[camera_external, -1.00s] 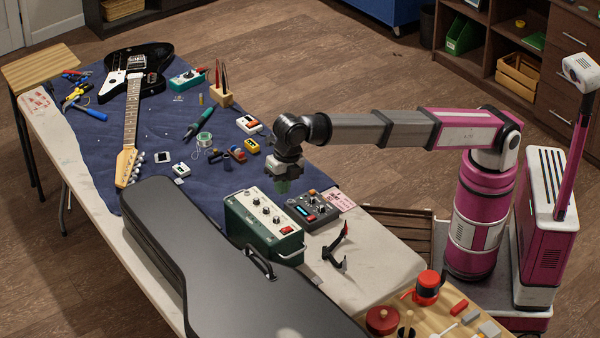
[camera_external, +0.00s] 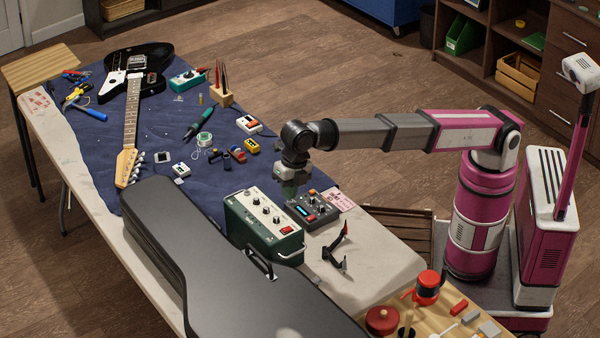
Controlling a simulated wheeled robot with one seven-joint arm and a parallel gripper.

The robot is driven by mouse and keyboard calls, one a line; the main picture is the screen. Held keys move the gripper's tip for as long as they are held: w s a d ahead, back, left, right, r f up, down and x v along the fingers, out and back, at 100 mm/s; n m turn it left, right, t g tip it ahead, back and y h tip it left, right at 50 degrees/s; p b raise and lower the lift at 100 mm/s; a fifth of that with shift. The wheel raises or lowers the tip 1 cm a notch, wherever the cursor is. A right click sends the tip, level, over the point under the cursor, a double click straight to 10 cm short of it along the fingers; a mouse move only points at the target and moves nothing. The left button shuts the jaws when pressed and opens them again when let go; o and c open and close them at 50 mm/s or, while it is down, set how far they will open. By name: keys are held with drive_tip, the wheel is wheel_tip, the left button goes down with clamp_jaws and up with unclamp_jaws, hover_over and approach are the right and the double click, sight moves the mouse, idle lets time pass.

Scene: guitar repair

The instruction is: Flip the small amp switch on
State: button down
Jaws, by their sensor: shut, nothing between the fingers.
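The small amp (camera_external: 264,228) is a dark green box with a pale top panel, several knobs and a handle. It stands on the table at the centre of the view. A red switch (camera_external: 287,230) sits at the right end of its panel; its position is too small to tell. My gripper (camera_external: 288,192) is shut and empty, pointing down. It is above and behind the amp's right part in the picture, near the grey pedal unit, and appears apart from both.
A grey pedal unit (camera_external: 313,209) stands close to the amp's right. A black guitar case (camera_external: 215,260) lies in front of the amp. A black stand (camera_external: 338,248) is to the right. Small pedals and tools lie on the blue cloth (camera_external: 110,160) behind.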

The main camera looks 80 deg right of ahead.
sight(284, 229)
drive_tip(key=f, duration=0.7)
drive_tip(key=w+a+f, duration=0.1)
drive_tip(key=f, duration=0.2)
drive_tip(key=shift+w+a+f, duration=0.1)
drive_tip(key=shift+f, duration=0.25)
drive_tip(key=shift+f, duration=0.1)
